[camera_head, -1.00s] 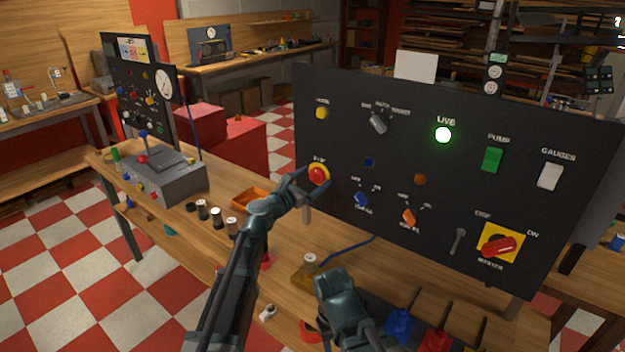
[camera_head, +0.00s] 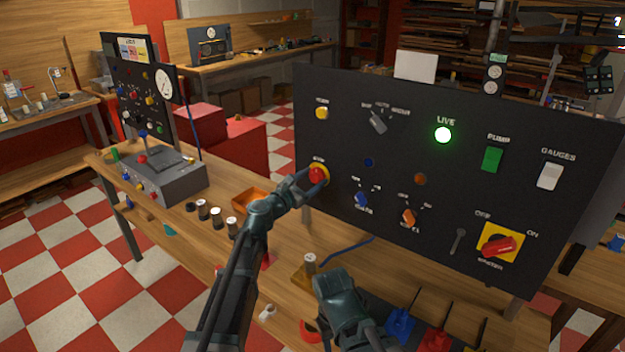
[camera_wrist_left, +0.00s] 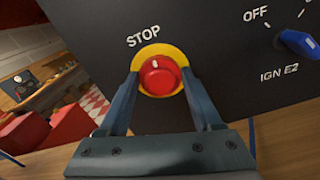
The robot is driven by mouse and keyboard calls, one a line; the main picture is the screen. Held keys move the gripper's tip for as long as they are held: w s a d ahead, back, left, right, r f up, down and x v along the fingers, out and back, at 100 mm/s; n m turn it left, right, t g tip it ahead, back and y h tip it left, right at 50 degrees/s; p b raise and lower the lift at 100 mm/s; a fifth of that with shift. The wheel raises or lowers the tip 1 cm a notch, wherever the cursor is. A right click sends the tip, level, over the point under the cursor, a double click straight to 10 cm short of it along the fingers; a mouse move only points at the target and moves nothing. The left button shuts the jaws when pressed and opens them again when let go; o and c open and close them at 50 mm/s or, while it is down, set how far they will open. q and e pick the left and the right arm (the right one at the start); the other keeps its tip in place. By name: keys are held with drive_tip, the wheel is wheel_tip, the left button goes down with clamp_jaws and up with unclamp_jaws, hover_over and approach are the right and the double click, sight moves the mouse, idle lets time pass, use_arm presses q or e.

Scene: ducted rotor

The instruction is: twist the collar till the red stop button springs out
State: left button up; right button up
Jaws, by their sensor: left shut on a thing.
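The red stop button (camera_head: 316,176) sits on the left side of the black panel, with a yellow ring (camera_head: 319,163) around it. In the left wrist view the round red button (camera_wrist_left: 158,78) has a small white mark near its top, and the yellow ring (camera_wrist_left: 163,50) lies behind it under the word STOP. My left gripper (camera_head: 310,176) is shut on the red button, one finger on each side. Whether the button stands out or sits pressed in, I cannot tell. My right gripper (camera_head: 338,285) is low over the bench, its fingers not clearly visible.
The black panel (camera_head: 400,150) also carries a lit green LIVE lamp (camera_head: 443,135), several knobs and a red master switch (camera_head: 497,247). A grey joystick box (camera_head: 165,183), an orange tray (camera_head: 250,200) and several small cylinders stand on the bench to the left.

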use_arm(q)
drive_tip(key=m, duration=0.6)
drive_tip(key=shift+d, duration=0.1)
idle(0.5)
drive_tip(key=shift+s, duration=0.1)
drive_tip(key=o, duration=1.4)
drive_tip(key=shift+c, duration=0.2)
drive_tip(key=v, duration=1.3)
drive_tip(key=shift+s+a, duration=0.3)
